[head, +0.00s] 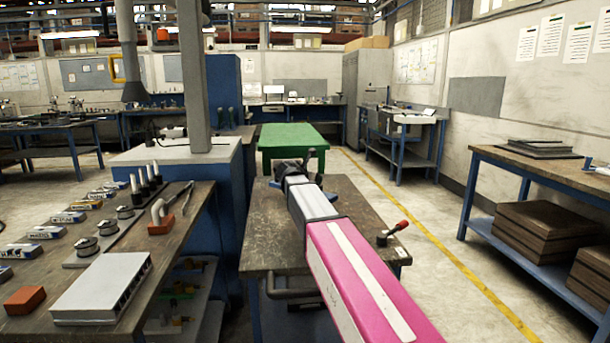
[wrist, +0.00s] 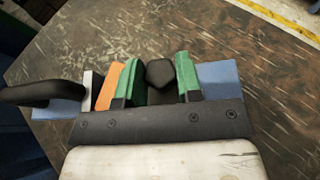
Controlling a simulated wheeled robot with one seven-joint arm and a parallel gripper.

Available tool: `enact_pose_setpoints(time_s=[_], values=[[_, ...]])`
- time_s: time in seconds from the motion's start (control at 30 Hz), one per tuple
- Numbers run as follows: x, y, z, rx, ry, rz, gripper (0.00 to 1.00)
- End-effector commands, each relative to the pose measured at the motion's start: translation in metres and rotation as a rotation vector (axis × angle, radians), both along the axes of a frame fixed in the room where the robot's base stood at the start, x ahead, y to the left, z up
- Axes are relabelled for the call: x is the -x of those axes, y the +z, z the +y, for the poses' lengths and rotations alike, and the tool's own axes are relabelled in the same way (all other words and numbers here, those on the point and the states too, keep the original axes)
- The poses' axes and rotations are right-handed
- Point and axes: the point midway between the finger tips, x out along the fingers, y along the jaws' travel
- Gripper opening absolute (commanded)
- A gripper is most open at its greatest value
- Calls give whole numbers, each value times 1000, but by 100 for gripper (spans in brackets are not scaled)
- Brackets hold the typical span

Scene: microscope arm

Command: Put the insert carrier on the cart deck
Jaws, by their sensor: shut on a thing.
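My gripper (head: 292,168) is at the far end of my pink and grey arm, over the back part of the cart deck (head: 345,205). In the wrist view, the green-padded fingers of my gripper (wrist: 159,76) are closed around a black knob. The knob appears to belong to the insert carrier (wrist: 220,80), whose blue-grey body shows on both sides of the fingers. An orange piece (wrist: 108,86) and a black curved bar (wrist: 40,93) lie to the left. The brown, scratched deck (wrist: 150,35) is below. Whether the carrier touches it is unclear.
A red-handled clamp (head: 392,233) stands at the deck's right edge. On the left, a workbench (head: 170,240) carries a grey slotted block (head: 102,288) and several small parts. A green table (head: 290,135) stands beyond the cart. The floor right of the cart is clear.

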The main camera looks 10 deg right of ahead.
Motion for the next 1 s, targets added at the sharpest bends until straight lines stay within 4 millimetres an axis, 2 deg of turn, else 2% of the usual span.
enact_pose_setpoints(time_s=[0.27,0.6,0.97,1.0], values=[[1,-8,-6,0,0,-3,0],[1,-42,-6,0,1,-2,0],[1,-44,-6,1,0,-4,0],[1,-45,-6,0,0,0,46]])
